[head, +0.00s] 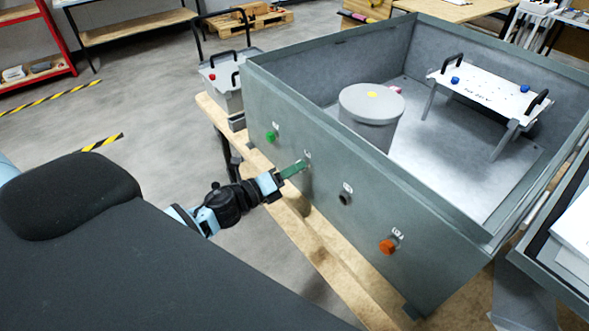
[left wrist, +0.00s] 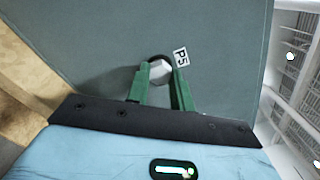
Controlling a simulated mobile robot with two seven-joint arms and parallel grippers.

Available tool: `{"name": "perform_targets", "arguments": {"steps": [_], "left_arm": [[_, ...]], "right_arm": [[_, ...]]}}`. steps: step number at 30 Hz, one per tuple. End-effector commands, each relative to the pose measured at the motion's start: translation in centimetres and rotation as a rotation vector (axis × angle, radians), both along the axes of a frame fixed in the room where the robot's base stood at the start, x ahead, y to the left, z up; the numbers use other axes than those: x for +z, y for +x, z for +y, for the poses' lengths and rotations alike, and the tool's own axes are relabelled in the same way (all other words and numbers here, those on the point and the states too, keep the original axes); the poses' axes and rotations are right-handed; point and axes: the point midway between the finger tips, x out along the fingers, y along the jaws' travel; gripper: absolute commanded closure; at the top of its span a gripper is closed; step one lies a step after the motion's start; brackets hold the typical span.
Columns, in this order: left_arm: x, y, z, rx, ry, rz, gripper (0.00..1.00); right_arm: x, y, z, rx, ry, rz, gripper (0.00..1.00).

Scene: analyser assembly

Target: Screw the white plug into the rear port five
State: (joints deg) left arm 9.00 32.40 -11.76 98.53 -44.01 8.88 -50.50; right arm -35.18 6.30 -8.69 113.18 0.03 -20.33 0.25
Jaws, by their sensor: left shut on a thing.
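The white plug (left wrist: 160,70) shows in the left wrist view between the green fingertips of my left gripper (left wrist: 161,82). My left gripper is shut on it and holds it at the panel, right beside the label P5. The plug sits at the dark round rear port five (left wrist: 153,59); how deep it is in the port I cannot tell. In the head view my left gripper (head: 294,169) reaches the outer wall of the grey-green analyser housing (head: 320,165), and its fingers hide most of the plug and port. My right gripper is not in view.
The same wall carries a green plug (head: 271,136), an open dark port (head: 345,198) and an orange plug (head: 387,246). Inside the housing stand a grey cylinder (head: 371,112) and a white plate with black handles (head: 488,95). The wooden table (head: 310,232) runs below the wall.

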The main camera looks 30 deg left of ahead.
Motion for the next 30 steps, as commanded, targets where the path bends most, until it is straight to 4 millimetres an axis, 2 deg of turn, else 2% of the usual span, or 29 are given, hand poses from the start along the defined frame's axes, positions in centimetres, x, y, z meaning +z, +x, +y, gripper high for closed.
{"name": "perform_targets", "arguments": {"steps": [3,8,9,15,23,30], "left_arm": [[-0.3,0.0,0.1,0.002,0.100,-0.036,1.00],[-0.2,0.0,0.1,0.002,0.164,-0.064,1.00],[-0.1,0.0,0.1,0.002,0.166,-0.065,0.74],[0.0,0.0,0.0,0.000,0.160,-0.064,0.51],[0.0,-0.1,0.0,0.000,0.156,-0.064,0.51],[-0.1,-1.4,0.6,-0.001,0.155,-0.062,0.51]], "right_arm": [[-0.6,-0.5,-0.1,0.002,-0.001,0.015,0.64],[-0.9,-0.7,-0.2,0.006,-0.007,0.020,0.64],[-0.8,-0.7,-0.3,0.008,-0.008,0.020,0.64],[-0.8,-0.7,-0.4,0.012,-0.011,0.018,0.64],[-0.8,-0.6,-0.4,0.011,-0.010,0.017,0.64],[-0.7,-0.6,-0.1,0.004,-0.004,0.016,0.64]]}}
